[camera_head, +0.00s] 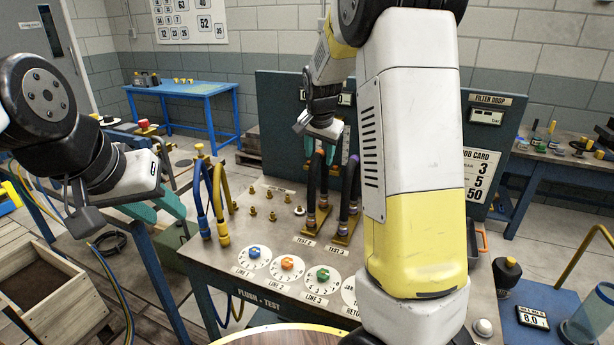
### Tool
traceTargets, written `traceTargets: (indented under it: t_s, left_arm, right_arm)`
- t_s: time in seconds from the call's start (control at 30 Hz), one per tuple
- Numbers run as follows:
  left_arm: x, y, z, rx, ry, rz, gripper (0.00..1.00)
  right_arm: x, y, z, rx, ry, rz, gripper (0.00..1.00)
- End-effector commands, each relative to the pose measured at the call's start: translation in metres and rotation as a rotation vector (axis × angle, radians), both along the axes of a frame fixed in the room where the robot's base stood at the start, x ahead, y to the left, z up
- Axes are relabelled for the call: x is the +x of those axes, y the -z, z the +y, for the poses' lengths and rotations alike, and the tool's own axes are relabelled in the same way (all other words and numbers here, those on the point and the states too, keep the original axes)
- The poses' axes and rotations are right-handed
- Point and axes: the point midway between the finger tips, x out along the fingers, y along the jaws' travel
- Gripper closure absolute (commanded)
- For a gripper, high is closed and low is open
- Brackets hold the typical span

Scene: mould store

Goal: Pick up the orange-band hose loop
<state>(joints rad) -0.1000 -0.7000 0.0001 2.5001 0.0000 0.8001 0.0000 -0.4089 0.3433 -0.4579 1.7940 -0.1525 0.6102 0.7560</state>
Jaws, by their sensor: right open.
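The orange-band hose loop (311,190) is a dark hose with orange bands, standing upright on a brass-coloured base at the TEST 2 label on the bench. My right gripper (322,155) points down at the top of this loop, with its teal fingers apart. The fingers overlap the loop's top, and I cannot tell whether they touch it. A similar dark loop with a purple band (354,180) stands just to the right, at TEST 3, partly hidden by my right arm. My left gripper (172,220) is at the bench's left edge, with its teal fingers apart and empty.
The bench (225,262) carries blue and yellow hoses (222,205), several brass fittings (271,214) and numbered dials (287,264). A dark panel (275,120) stands behind. A wooden crate (75,265) is at the left. My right arm hides much of the bench's right side.

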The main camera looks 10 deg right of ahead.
Motion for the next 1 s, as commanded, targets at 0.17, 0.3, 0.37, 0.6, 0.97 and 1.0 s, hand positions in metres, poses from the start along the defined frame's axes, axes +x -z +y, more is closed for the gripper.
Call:
traceTargets:
  t_s: [0.17,0.3,0.37,0.6,0.97,1.0]
  left_arm:
    - [0.0,0.0,0.0,0.0,0.0,0.0,0.64]
    - [0.0001,-0.0001,0.0,0.0,0.0,0.0,0.64]
    - [0.0,-0.0001,0.0,0.0,0.0,0.0,0.64]
    - [0.0,-0.0001,0.0,0.0,0.0,0.0,0.64]
    - [0.0,-0.0001,0.0,0.0,0.0,0.0,0.64]
    - [0.0001,-0.0001,0.0,0.0,0.0,0.0,0.64]
  right_arm:
    - [0.0034,0.0071,-0.0007,0.001,-0.001,-0.001,0.52]
    - [0.0031,0.0068,-0.0005,0.001,-0.001,-0.001,0.52]
    - [0.0031,0.0068,-0.0005,0.001,0.0,-0.001,0.62]
    - [0.003,0.0066,-0.0005,0.001,0.0,-0.001,1.0]
    - [0.0035,0.0047,-0.0002,0.002,-0.001,-0.003,1.0]
    - [0.0035,0.0032,-0.0002,0.002,-0.001,-0.003,1.0]
